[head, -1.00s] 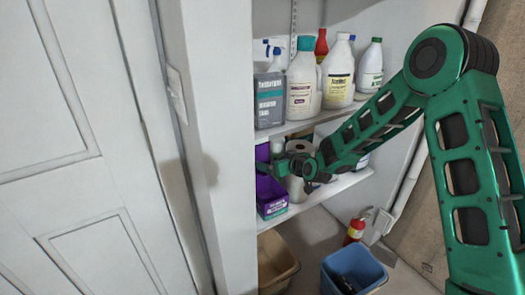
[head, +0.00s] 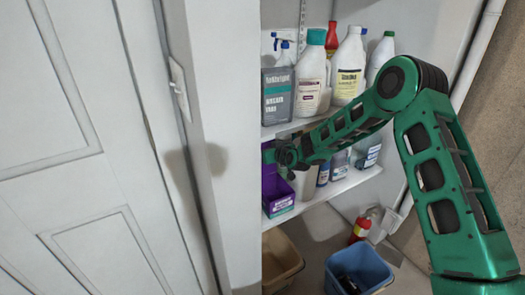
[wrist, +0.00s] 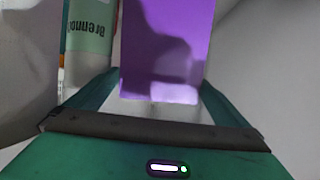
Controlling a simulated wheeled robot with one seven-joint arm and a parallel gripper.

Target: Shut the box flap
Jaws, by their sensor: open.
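The purple box (head: 280,205) stands on the lower shelf, at the left end of what shows there, partly cut off by the white wall edge. My gripper (head: 272,153) is just above and behind its front, its tips partly hidden at that wall edge. In the wrist view a flat purple panel (wrist: 168,45) of the box stands directly ahead, in line with the gap of my open gripper (wrist: 158,92). I cannot tell whether the jaws touch it, nor the flap's exact angle.
Spray and cleaner bottles (head: 312,75) stand on the upper shelf (head: 300,127). Smaller bottles (head: 335,165) stand right of the box; a pale green bottle (wrist: 90,45) is close in the wrist view. A blue bin (head: 358,268), tan bin (head: 280,262) and red extinguisher (head: 361,228) are below.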

